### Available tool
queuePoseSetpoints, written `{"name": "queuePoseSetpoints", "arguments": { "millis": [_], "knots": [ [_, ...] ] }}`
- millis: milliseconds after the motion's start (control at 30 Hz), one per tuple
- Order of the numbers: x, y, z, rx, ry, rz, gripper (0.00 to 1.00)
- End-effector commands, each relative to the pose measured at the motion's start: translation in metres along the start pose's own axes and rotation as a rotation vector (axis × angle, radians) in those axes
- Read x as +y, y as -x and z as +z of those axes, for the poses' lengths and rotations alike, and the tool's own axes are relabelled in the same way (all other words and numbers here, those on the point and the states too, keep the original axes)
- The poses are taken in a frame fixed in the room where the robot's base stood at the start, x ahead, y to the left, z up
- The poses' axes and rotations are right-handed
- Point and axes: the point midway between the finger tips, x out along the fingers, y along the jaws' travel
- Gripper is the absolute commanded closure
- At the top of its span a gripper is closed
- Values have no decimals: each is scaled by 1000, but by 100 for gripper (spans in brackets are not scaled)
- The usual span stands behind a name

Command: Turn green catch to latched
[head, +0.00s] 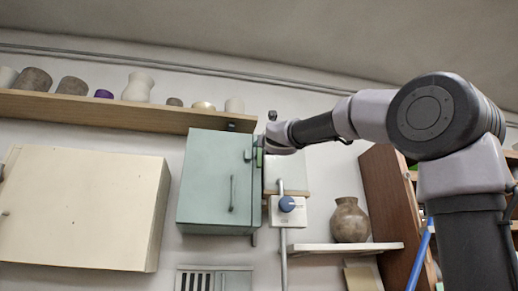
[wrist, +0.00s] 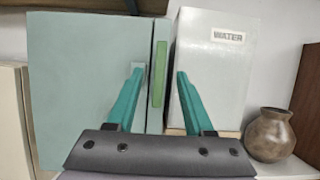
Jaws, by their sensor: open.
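The green catch (wrist: 158,82) is a long narrow bar on the right edge of the pale green cabinet (wrist: 80,80). It stands nearly upright in the wrist view, its top leaning slightly right. A small part of it shows in the head view (head: 259,157), beside my gripper. My gripper (wrist: 160,71) is open, with its teal fingers on either side of the catch. No clear contact is seen, and the gap in depth is hard to tell. In the head view the cabinet (head: 205,178) hangs on the wall with its door closed.
A grey box labelled WATER (wrist: 215,65) stands close right of the catch. A blue knob (head: 287,204) is below it. A brown vase (head: 350,220) sits on a small shelf at right. A cream cabinet (head: 80,208) hangs at left, under a long shelf (head: 120,112) of pots.

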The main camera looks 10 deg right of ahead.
Motion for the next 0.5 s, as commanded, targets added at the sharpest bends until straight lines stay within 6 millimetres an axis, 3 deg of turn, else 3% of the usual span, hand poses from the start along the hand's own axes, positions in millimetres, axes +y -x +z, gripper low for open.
{"name": "queuePoseSetpoints", "arguments": {
  "millis": [300,500],
  "knots": [
    [0,-62,-2,2,-6,-1,48],
    [0,-86,-1,1,-6,-1,48]
  ]
}}
